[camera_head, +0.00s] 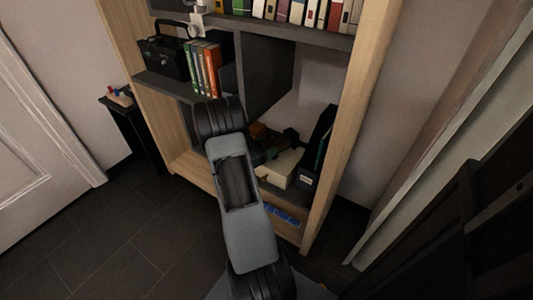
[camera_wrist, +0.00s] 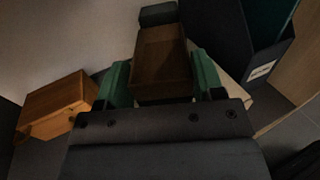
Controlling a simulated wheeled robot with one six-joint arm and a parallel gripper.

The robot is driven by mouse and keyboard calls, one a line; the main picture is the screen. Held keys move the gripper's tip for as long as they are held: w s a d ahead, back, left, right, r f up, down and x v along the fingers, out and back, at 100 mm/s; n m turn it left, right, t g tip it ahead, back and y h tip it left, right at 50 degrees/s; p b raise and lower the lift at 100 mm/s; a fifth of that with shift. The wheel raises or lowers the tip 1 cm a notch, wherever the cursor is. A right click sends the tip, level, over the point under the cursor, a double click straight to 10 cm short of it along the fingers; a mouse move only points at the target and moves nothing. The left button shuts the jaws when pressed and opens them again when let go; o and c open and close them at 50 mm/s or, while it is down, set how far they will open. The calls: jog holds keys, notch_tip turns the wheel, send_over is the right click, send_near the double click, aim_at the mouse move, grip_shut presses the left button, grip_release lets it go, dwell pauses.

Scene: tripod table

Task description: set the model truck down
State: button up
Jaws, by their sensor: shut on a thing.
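In the wrist view the model truck (camera_wrist: 160,58) has a brown, open-topped body and a dark green block at its far end. My gripper (camera_wrist: 161,80) has green finger pads, one on each side of the truck's near part, and is shut on it. In the head view my gripper (camera_head: 277,146) reaches into the lower right of the bookcase, partly hidden by my arm. A cream box-like thing (camera_head: 284,168) lies below it. I cannot tell whether the truck touches anything underneath.
A brown wooden box (camera_wrist: 57,104) stands left of the gripper in the wrist view. A dark file holder (camera_wrist: 262,62) with a white label stands close on the right. The bookcase's wooden side (camera_head: 345,125) bounds the right. Blue things (camera_head: 283,215) lie lower down.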

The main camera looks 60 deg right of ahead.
jog(key=shift+f, duration=0.95)
jog(key=shift+b, duration=0.3)
jog(key=shift+f, duration=0.15)
jog(key=o, duration=1.1)
